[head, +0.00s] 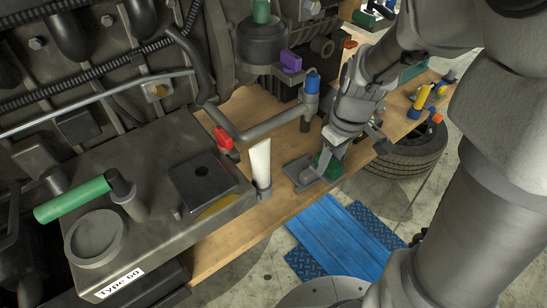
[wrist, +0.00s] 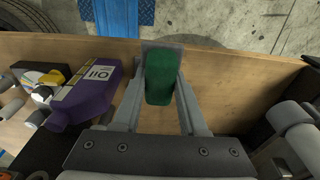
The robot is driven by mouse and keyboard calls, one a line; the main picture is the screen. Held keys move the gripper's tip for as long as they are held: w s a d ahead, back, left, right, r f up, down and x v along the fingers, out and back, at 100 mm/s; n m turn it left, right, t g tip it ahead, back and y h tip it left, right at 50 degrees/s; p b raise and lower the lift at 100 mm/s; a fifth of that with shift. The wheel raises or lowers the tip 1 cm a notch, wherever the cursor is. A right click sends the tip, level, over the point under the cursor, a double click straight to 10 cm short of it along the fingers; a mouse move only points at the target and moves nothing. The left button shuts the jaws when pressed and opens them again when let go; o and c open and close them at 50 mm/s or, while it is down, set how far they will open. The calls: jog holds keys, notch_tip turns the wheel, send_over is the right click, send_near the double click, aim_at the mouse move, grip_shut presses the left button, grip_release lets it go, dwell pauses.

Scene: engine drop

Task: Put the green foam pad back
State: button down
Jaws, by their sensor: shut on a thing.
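The green foam pad (head: 330,166) is at the tip of my gripper (head: 332,150), low over the front part of the wooden bench. In the wrist view the pad (wrist: 160,75) lies between the two fingers of my gripper (wrist: 160,98), which are shut on it. A grey plate-like piece (head: 303,172) lies beside and partly under the pad in the head view. I cannot tell whether the pad touches it. My gripper and wrist hide part of the pad in the head view.
The wooden bench (head: 225,255) has its front edge close by. A purple oil bottle (wrist: 92,88) lies left of my gripper in the wrist view. A white upright piece (head: 260,163) and the engine (head: 150,190) stand to the left. Blue mats (head: 335,235) lie on the floor.

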jog(key=shift+s+a, duration=0.1)
jog(key=p, duration=0.1)
send_over(275, 196)
jog(key=f, duration=0.6)
jog(key=shift+s+d+f, duration=0.25)
jog(key=shift+s+f, duration=0.05)
jog(key=shift+f, duration=0.1)
jog(key=shift+a+f, duration=0.15)
jog(key=shift+f, duration=0.1)
jog(key=shift+f+b, duration=0.6)
jog(key=shift+f, duration=1.3)
jog(key=shift+c, duration=2.2)
grip_release()
jog(key=shift+r, duration=0.1)
